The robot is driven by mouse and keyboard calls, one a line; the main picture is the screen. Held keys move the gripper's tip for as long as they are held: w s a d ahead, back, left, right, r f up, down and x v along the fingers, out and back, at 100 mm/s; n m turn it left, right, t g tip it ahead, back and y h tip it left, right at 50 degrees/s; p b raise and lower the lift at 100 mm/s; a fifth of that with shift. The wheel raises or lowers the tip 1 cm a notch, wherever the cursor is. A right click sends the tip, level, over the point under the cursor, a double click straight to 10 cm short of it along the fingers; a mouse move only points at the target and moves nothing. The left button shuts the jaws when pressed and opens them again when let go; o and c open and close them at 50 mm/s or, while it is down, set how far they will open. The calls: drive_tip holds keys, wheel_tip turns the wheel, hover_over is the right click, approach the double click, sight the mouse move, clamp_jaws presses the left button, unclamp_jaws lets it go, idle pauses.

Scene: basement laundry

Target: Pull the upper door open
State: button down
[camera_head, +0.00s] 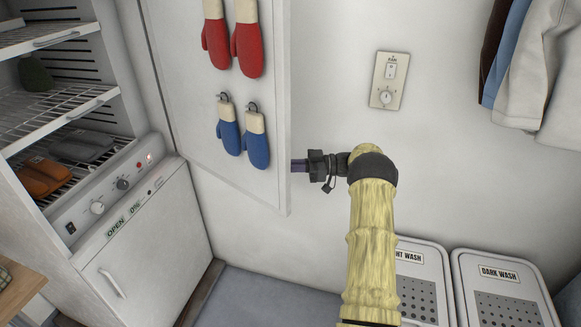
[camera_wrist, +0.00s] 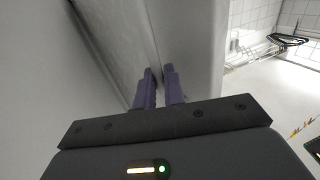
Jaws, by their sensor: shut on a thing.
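The upper door (camera_head: 187,110) is a white panel standing swung wide open from the shelved cabinet. Red mittens (camera_head: 233,40) and blue mittens (camera_head: 243,135) hang on its inner face. My gripper (camera_head: 293,165) is at the door's free right edge, with its purple fingers shut on that edge. In the wrist view the fingers (camera_wrist: 160,75) are close together against the pale door panel (camera_wrist: 188,40). The exact contact between the fingertips is partly hidden. The cabinet's wire shelves (camera_head: 50,122) are exposed at the left.
Laundry bins (camera_head: 425,262) stand at lower right. A wall switch (camera_head: 389,80) and hanging clothes (camera_head: 545,75) are at the right. Bare wall lies behind the door edge.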

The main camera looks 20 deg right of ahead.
drive_tip(key=shift+w+a+r, duration=0.2)
drive_tip(key=shift+a, duration=0.15)
drive_tip(key=c, duration=1.6)
unclamp_jaws()
drive_tip(key=shift+o, duration=0.5)
drive_tip(key=shift+w+a+f, duration=0.1)
drive_tip(key=shift+w+f, duration=0.05)
drive_tip(key=shift+f, duration=0.05)
drive_tip(key=shift+d, duration=0.2)
drive_tip(key=shift+a, duration=0.1)
drive_tip(key=b+v, duration=0.2)
drive_tip(key=v, duration=1.5)
drive_tip(key=shift+d, duration=0.2)
drive_tip(key=shift+f, duration=0.1)
